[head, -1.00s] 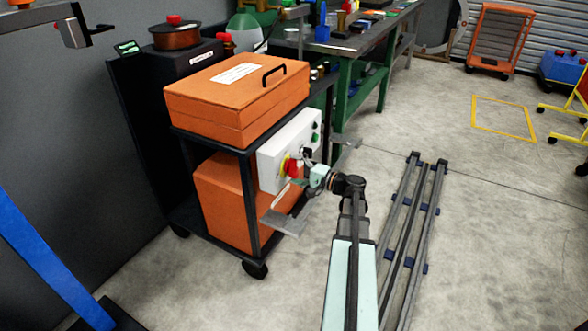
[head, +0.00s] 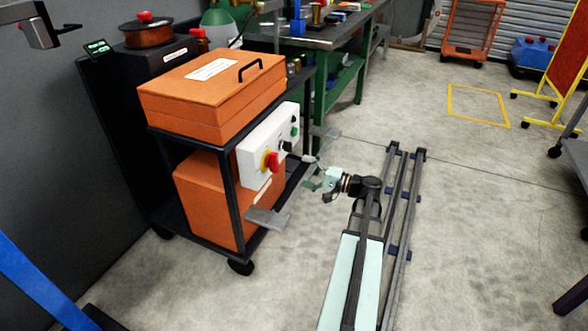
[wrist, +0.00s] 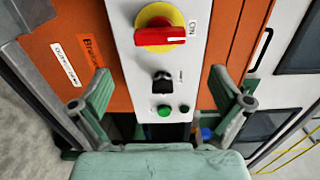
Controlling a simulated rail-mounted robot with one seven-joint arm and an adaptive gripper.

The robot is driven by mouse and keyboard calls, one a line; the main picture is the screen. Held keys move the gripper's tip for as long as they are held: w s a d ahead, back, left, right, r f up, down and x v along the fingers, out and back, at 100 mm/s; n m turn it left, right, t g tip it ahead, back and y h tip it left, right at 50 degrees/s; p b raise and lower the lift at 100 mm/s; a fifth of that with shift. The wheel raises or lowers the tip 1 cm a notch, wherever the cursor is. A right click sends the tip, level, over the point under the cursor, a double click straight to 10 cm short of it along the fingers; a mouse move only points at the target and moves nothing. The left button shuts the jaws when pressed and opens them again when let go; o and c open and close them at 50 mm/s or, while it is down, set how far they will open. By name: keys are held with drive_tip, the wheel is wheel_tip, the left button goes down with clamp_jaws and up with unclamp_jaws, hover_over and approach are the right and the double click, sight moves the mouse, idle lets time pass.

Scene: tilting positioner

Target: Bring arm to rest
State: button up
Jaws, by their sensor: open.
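My arm reaches up from the bottom of the head view beside the rails. My gripper (head: 312,172) is a little to the right of the white control box (head: 268,145) on the cart, apart from it. In the wrist view my gripper (wrist: 165,105) has its two green fingers spread wide with nothing held between them. Beyond them the control box shows a red rotary switch on a yellow disc (wrist: 160,28), a black knob (wrist: 162,82) and a green button (wrist: 165,110). The red switch (head: 271,162) also shows in the head view.
An orange case (head: 170,95) lies on the black cart, with another orange box (head: 205,195) below. A grey plate (head: 268,218) juts from the cart's side near my arm. A green workbench (head: 345,80) stands behind. Rails (head: 410,200) run on the right; open floor lies beyond.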

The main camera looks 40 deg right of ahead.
drive_tip(key=shift+s+d, duration=0.1)
drive_tip(key=shift+s, duration=0.25)
drive_tip(key=s+a+f+n+g, duration=0.1)
drive_tip(key=s+a+f+g, duration=0.3)
drive_tip(key=a+f, duration=0.5)
drive_tip(key=s+a+f+n+g+y, duration=0.1)
drive_tip(key=s+a+f+n+g, duration=0.15)
drive_tip(key=a+f+g, duration=0.6)
drive_tip(key=s+a+f+g, duration=0.35)
drive_tip(key=a+f, duration=0.35)
drive_tip(key=f, duration=0.4)
drive_tip(key=s+a+f+n+g+h, duration=0.5)
drive_tip(key=s+a, duration=0.4)
drive_tip(key=s, duration=0.4)
drive_tip(key=s+a+f+n+g+h, duration=0.3)
drive_tip(key=s+a+f+n+g, duration=0.25)
drive_tip(key=s+a, duration=0.5)
drive_tip(key=w+r+t+p, duration=0.1)
drive_tip(key=r+p, duration=0.7)
drive_tip(key=p, duration=0.2)
drive_tip(key=w+d+r+t+p, duration=0.1)
drive_tip(key=w+r+t+p, duration=0.1)
drive_tip(key=r+p, duration=0.6)
drive_tip(key=p, duration=0.3)
drive_tip(key=shift+w+d+p, duration=0.25)
drive_tip(key=shift+w+p, duration=0.05)
